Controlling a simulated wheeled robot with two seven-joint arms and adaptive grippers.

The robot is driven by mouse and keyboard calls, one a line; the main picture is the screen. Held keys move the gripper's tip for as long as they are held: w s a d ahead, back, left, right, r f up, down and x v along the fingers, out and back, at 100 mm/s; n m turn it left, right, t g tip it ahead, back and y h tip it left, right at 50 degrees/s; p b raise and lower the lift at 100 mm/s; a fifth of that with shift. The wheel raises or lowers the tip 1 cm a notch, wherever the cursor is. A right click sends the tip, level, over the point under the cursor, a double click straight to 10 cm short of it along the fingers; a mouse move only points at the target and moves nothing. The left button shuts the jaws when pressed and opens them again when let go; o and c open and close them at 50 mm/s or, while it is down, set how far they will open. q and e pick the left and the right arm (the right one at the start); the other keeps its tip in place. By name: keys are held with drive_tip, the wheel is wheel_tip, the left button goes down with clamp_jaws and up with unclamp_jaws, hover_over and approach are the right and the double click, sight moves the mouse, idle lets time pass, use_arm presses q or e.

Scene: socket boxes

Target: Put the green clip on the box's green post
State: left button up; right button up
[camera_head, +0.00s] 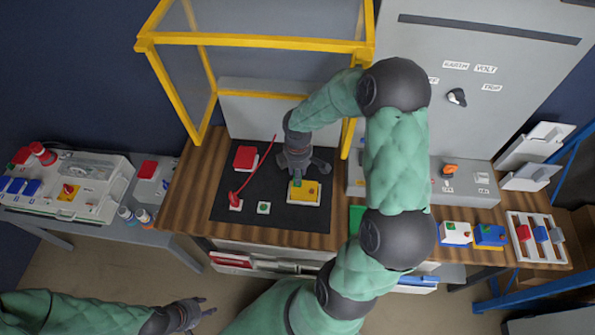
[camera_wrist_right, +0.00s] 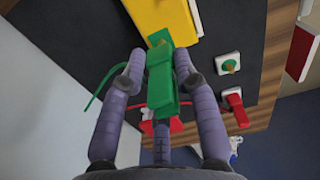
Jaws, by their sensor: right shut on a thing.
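My right gripper (camera_head: 297,172) is over the yellow box (camera_head: 306,198) on the black mat. In the right wrist view its fingers (camera_wrist_right: 160,75) are shut on the green clip (camera_wrist_right: 161,88), with a green cable (camera_wrist_right: 103,80) at its side. The clip's far end reaches the edge of the yellow box (camera_wrist_right: 170,12), beside a small brass-coloured tip (camera_wrist_right: 160,37); I cannot tell whether they touch. The box's green post is not clearly visible behind the clip. My left gripper (camera_head: 202,308) is empty at the lower left, fingers apart, away from the table.
A white pad with a green post (camera_head: 264,208) and a red clip on another pad (camera_head: 236,201) are left of the yellow box. A red box (camera_head: 245,157) with a red cable (camera_head: 262,166) stands behind them. A yellow frame (camera_head: 255,42) rises at the back.

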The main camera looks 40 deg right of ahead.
drive_tip(key=shift+f, duration=0.15)
drive_tip(key=shift+f+b, duration=0.5)
drive_tip(key=shift+f, duration=0.05)
idle(0.5)
drive_tip(key=shift+f, duration=0.5)
idle(0.4)
drive_tip(key=o, duration=1.1)
drive_tip(key=shift+o, duration=0.2)
wheel_tip(320, 180, up, 12)
drive_tip(key=shift+r, duration=0.1)
